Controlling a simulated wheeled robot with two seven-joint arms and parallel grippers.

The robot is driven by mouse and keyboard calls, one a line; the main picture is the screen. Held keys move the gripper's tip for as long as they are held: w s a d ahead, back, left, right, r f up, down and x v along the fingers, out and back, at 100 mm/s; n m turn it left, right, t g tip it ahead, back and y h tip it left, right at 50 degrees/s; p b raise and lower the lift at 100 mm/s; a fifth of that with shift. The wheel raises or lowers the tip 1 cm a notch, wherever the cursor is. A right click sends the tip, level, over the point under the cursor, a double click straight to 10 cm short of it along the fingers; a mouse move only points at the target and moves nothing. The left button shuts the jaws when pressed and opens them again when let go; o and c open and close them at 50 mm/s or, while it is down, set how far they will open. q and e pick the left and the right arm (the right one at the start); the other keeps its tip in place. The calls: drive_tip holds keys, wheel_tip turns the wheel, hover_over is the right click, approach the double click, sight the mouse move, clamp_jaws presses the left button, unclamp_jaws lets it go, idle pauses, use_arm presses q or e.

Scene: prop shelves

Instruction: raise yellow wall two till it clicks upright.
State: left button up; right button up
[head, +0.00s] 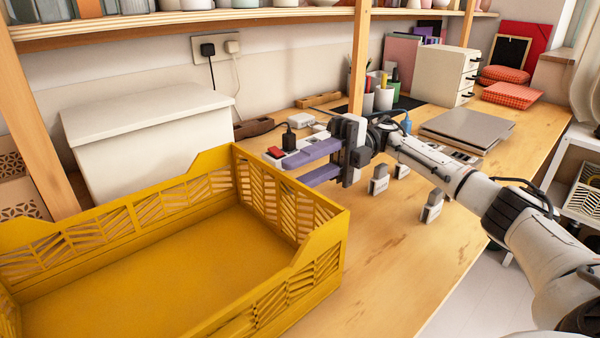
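A yellow folding crate (160,253) with slatted walls stands on the wooden table at the lower left. Its far wall (108,222), right wall (287,200) and near wall (290,292) look upright. The left end is mostly cut off by the picture edge. I cannot tell which wall is number two. My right gripper (293,170), with two purple fingers, points left just beyond and above the crate's right wall. The fingers are apart with nothing seen between them. My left gripper is not in view.
A white lidded box (150,142) stands behind the crate. A power strip with plugs (288,153) lies behind my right gripper. Small grey-white blocks (379,180) stand right of it. A grey laptop-like slab (467,128) lies farther back. Bare table (400,250) lies right of the crate.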

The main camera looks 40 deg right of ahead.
wheel_tip(320, 180, up, 10)
drive_tip(key=p, duration=0.1)
drive_tip(key=shift+f, duration=0.15)
drive_tip(key=shift+p, duration=0.4)
idle(0.3)
